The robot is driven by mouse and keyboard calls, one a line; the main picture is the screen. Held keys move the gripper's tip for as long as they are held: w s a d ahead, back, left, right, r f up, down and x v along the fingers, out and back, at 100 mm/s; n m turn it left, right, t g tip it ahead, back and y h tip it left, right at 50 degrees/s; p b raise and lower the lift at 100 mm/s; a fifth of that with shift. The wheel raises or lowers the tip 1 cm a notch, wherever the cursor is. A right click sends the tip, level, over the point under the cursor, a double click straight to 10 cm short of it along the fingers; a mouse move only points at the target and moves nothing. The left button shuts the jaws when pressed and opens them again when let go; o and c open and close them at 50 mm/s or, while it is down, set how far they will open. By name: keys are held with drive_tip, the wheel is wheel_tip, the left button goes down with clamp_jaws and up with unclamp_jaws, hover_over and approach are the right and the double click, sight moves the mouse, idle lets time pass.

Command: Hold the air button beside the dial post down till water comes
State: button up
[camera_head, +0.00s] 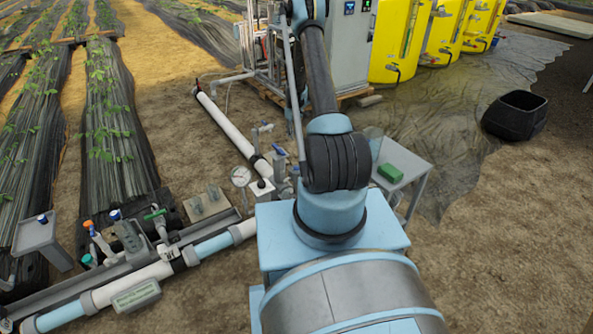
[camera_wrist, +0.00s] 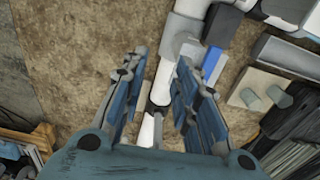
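The dial (camera_head: 240,176) is a round white-faced gauge beside the pipe line in the head view, left of my arm. A pale block (camera_head: 262,188) with a small dark spot on top stands right beside it. I cannot tell whether that spot is the air button. My gripper (camera_wrist: 160,60) shows only in the wrist view, with its two blue-grey fingers spread apart and nothing held between them. Below and between the fingers a white pipe (camera_wrist: 160,72) with a dark fitting shows. I cannot make out the dial in the wrist view. No flowing water shows.
In the head view, the stub plate (camera_head: 206,204) sits left of the dial. A side table (camera_head: 408,160) carries a green block (camera_head: 390,173).

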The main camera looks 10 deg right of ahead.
clamp_jaws()
idle(1.0)
